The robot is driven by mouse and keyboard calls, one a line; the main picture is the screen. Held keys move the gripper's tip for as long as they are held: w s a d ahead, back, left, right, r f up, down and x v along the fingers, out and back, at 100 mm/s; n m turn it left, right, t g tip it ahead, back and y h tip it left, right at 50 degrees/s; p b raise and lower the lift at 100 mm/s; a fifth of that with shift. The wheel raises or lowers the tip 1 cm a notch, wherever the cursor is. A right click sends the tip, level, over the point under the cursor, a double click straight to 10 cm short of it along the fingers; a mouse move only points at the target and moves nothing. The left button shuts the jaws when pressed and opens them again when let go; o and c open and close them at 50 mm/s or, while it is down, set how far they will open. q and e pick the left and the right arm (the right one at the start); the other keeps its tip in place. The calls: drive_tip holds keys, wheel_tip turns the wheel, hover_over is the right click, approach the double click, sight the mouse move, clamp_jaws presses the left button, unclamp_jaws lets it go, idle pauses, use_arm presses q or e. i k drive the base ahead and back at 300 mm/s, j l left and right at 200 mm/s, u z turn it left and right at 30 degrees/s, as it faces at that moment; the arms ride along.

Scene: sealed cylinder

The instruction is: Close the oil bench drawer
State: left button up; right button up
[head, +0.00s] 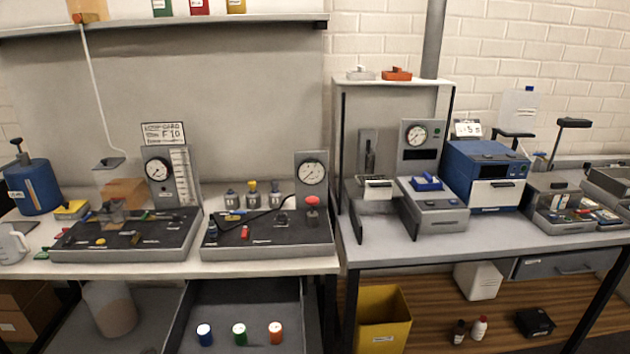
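An open drawer (257,298) sits under the left bench (280,267), pulled out toward me. Its dark inside is visible, and its front is cut off by the bottom edge of the head view. A blue can (204,335), a green can (239,334) and an orange can (275,333) stand upright in it, apart from each other. I cannot read any label that tells whether this is the oil bench. Neither of my grippers is in view.
The left bench carries two dark trays with gauges, and a blue tank (33,187) at far left. The right bench (385,250) holds a blue instrument (487,172); a grey drawer (567,264) under it looks shut. A yellow bin (383,318) stands below, right of the open drawer.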

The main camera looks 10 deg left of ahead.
sight(256, 303)
drive_tip(key=i+j+u, duration=0.45)
drive_tip(key=i+u, duration=0.15)
drive_tip(key=i, duration=0.2)
